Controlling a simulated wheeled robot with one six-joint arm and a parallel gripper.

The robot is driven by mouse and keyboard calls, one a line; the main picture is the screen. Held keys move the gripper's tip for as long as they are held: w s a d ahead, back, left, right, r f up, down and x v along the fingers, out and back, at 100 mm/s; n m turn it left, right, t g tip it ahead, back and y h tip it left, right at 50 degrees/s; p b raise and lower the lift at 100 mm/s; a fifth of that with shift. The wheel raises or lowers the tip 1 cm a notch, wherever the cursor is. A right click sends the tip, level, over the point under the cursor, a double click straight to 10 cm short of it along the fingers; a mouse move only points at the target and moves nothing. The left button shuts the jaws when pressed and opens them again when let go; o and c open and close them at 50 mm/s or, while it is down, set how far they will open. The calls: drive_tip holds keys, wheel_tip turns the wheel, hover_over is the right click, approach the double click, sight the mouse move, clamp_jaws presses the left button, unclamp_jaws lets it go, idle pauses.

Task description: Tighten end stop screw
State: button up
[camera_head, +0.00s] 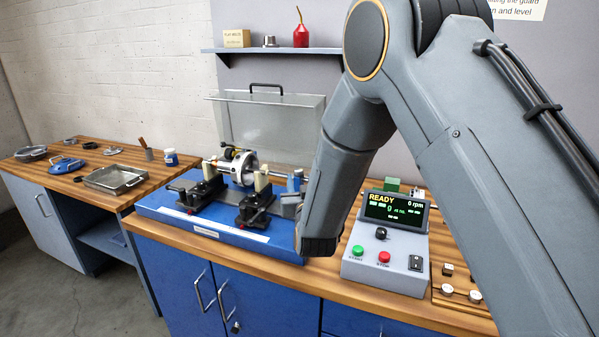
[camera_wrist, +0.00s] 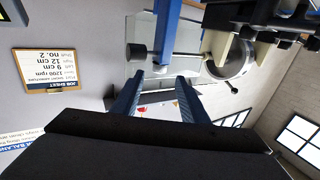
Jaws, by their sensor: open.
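In the wrist view my gripper (camera_wrist: 161,77) is open, with its two blue fingers apart and nothing seen between their tips. A blue upright post (camera_wrist: 167,25), which looks like the end stop, stands just beyond the fingertips. A dark round knob (camera_wrist: 137,52) on a short rod sits at its side, close to the left fingertip; it may be the screw. I cannot tell whether a finger touches it. In the head view a blue block (camera_head: 295,181) shows at the right end of the balancing machine, beside my arm, which hides my gripper there.
The silver rotor (camera_head: 243,168) rests on black supports on the blue machine base (camera_head: 220,236); a clear guard (camera_head: 262,128) stands raised behind. A control box (camera_head: 388,262) reading READY stands right of my arm. A side bench holds a metal tray (camera_head: 115,180).

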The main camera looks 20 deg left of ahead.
sight(296, 171)
drive_tip(key=shift+p+x, duration=0.75)
drive_tip(key=shift+x, duration=1.85)
clamp_jaws()
drive_tip(key=shift+a+h, duration=0.1)
drive_tip(key=shift+h, duration=0.2)
drive_tip(key=m+h+b, duration=0.1)
drive_tip(key=h, duration=0.1)
drive_tip(key=m+t+h+b, duration=0.1)
drive_tip(key=m+h, duration=0.1)
drive_tip(key=shift+s+a+f+h, duration=0.1)
drive_tip(key=shift+a+h, duration=0.2)
drive_tip(key=shift+a, duration=0.1)
drive_tip(key=shift+a+m+h+b, duration=0.1)
drive_tip(key=shift+m+h+b, duration=0.45)
drive_tip(key=shift+m+h, duration=0.9)
drive_tip(key=shift+a+m+h+b, duration=0.15)
drive_tip(key=shift+m+h+b, duration=0.6)
drive_tip(key=shift+h, duration=1.2)
drive_tip(key=shift+m, duration=0.3)
